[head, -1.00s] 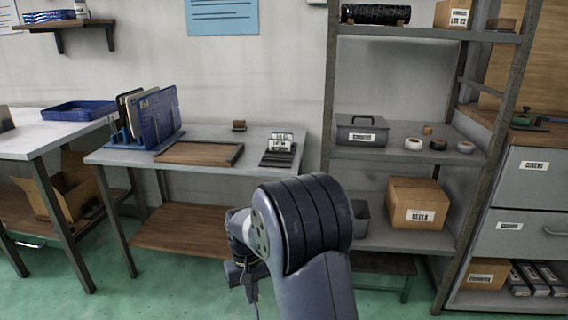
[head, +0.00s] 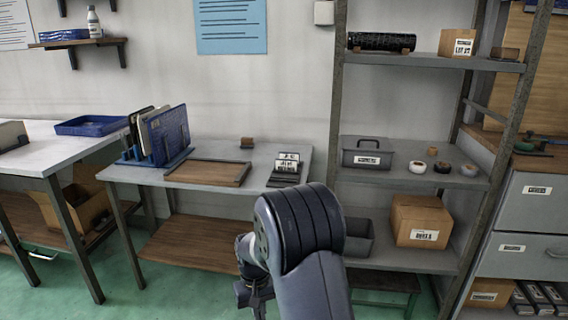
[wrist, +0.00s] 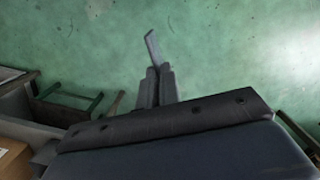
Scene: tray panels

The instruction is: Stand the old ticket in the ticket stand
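The ticket stand (head: 283,179) is a dark block near the right end of the middle table, with white tickets with black print (head: 289,160) standing in it. In the wrist view my gripper (wrist: 158,72) has its two fingers close together, over the green floor. A thin grey flat piece (wrist: 152,47), seen nearly edge-on, sticks out from between the fingertips. It appears to be the old ticket; its face and print cannot be seen. In the head view my arm is in front of the table, and the fingers cannot be made out there.
A brown tray panel (head: 208,173) lies left of the stand, with a blue rack of upright panels (head: 158,145) beyond it. A metal shelf unit (head: 337,110) stands close on the right. Open floor lies before the table.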

